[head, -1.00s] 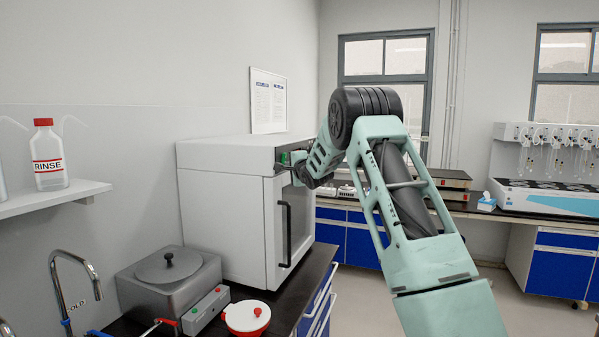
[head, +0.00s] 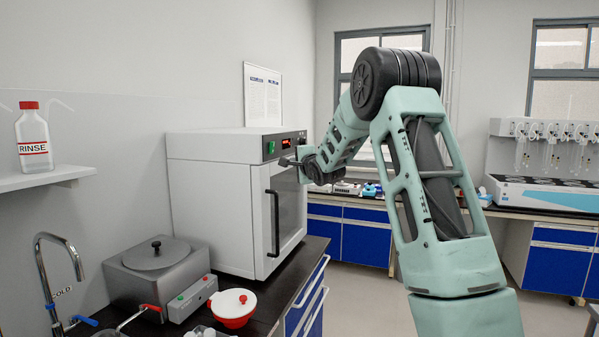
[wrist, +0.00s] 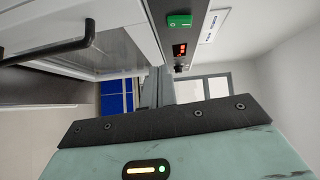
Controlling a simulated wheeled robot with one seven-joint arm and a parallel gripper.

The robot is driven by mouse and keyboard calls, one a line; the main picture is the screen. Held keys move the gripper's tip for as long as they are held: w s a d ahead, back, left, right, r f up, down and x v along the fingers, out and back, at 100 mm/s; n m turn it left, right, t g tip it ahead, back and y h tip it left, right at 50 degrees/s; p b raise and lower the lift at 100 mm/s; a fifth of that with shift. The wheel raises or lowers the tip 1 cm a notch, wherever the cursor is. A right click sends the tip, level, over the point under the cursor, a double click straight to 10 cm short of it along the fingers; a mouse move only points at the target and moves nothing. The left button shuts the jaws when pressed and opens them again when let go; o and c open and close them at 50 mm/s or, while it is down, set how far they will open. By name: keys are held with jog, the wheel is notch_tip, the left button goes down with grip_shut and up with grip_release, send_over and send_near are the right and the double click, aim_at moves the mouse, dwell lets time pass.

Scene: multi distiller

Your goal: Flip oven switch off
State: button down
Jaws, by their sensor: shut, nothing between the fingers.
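The white oven (head: 215,200) stands on the dark counter at the left of the head view, its door shut with a black handle (head: 272,222). The green oven switch (head: 270,147) sits on the grey panel above the door, left of a red lit display (head: 286,143). The switch also shows in the wrist view (wrist: 179,21), near the top, with the display (wrist: 180,50) below it. My gripper (head: 286,162) is shut and empty, just below and right of the switch, apart from it as far as I can tell.
A tap (head: 50,265) is at the lower left. The floor right of the counter (head: 350,305) is clear.

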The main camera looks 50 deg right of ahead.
jog(key=shift+f+b+v, duration=0.2)
jog(key=shift+b+v, duration=0.15)
jog(key=shift+v, duration=1.1)
